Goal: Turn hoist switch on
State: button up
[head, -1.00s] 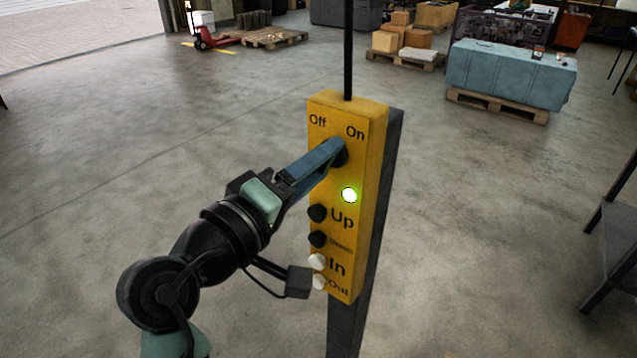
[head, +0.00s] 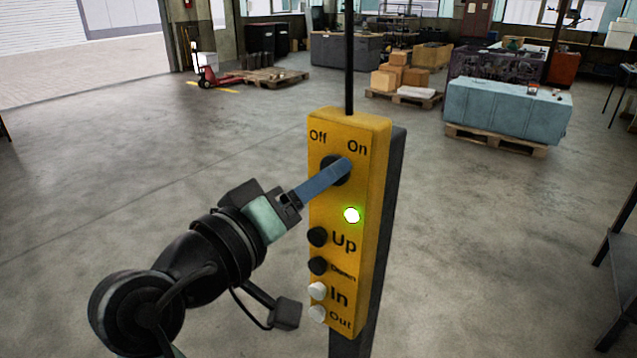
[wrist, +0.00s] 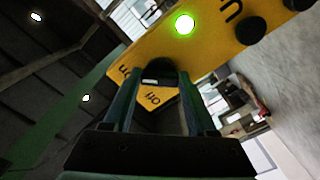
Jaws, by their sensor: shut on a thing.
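The hoist control box (head: 375,240) is a tall yellow pendant on a dark post, with the labels "Off" and "On" at its top. The dark round hoist switch (wrist: 160,71) sits below those labels, and a green lamp (head: 352,215) is lit under it. My gripper (head: 343,168) reaches in from the lower left and touches the box face at the switch. In the wrist view its two fingers (wrist: 156,84) lie on either side of the switch knob, shut on it. The fingers hide part of the knob in the head view, and I cannot read its exact angle.
Black buttons "Up" (head: 317,236) and "Down" (head: 317,266) and white buttons "In" (head: 317,290) and "Out" (head: 317,313) sit below the lamp, close to my wrist. A dark cable (head: 348,60) rises from the box. The floor around is open.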

jog(key=o, duration=1.4)
jog(key=shift+c, duration=0.2)
jog(key=shift+a, duration=0.1)
jog(key=b+v, duration=0.3)
jog(key=v, duration=1)
